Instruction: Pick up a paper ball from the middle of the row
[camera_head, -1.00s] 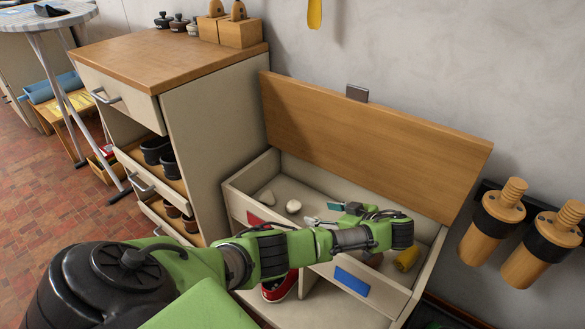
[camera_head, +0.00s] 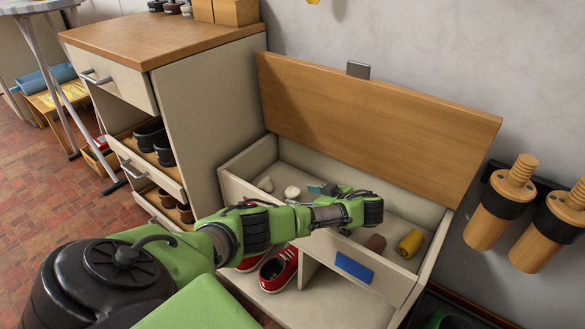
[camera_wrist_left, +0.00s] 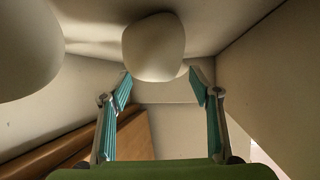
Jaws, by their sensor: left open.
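Two pale, rounded paper balls lie in the open bin's left part in the head view: one (camera_head: 265,184) further left, the other (camera_head: 292,192) closer to my gripper. My left gripper (camera_head: 314,190) is inside the bin, just right of the closer ball, its teal fingers pointing towards it. In the left wrist view the fingers (camera_wrist_left: 160,84) are spread and empty. A pale ball (camera_wrist_left: 153,47) sits ahead of the tips, and another (camera_wrist_left: 28,52) is at the left edge. My left forearm hides part of the bin. My right gripper is not in view.
The bin (camera_head: 236,198) has a raised wooden lid (camera_head: 370,125) behind it. A brown piece (camera_head: 376,243) and a yellow roll (camera_head: 409,243) lie in its right part. Red shoes (camera_head: 279,270) stand below. A cabinet (camera_head: 210,110) is at left.

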